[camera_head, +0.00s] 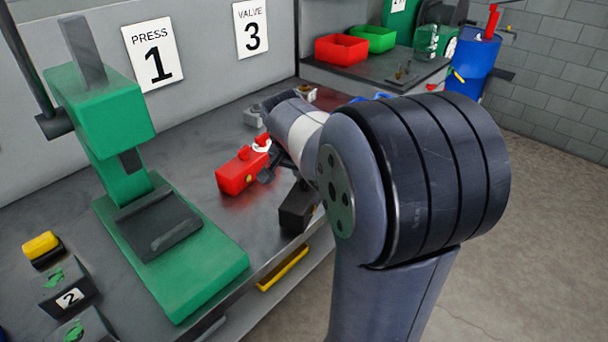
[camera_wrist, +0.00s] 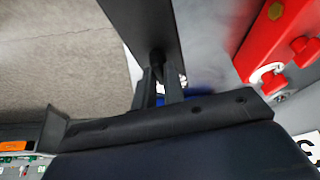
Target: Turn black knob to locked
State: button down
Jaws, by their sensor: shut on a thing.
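A red box (camera_head: 240,172) with small red knobs stands on the bench; it also shows at the upper right of the wrist view (camera_wrist: 262,45). A black box (camera_head: 297,208) stands to its right, near the bench's front edge, and its dark face (camera_wrist: 140,28) fills the top middle of the wrist view. The black knob (camera_wrist: 157,60) sits against this dark face. My gripper (camera_wrist: 161,82) is shut on the knob, with a finger on each side of it. In the head view my arm hides most of the gripper and the knob. The knob's lock setting cannot be read.
A green press (camera_head: 120,190) stands on the bench at the left. Red (camera_head: 341,49) and green (camera_head: 373,39) bins sit at the back, near a blue drum (camera_head: 473,65). A yellow handle (camera_head: 283,268) shows below the bench edge. The floor at the right is clear.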

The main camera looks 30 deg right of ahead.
jog(key=c, duration=1.5)
grip_release()
jog(key=v, duration=1)
jog(key=shift+s+r, duration=0.1)
jog(key=shift+r, duration=0.3)
jog(key=shift+f, duration=0.1)
jog(key=x, duration=1.1)
jog(key=shift+a+f, duration=0.1)
jog(key=shift+r, duration=0.2)
jog(key=shift+n, duration=0.6)
jog(key=shift+y, duration=0.3)
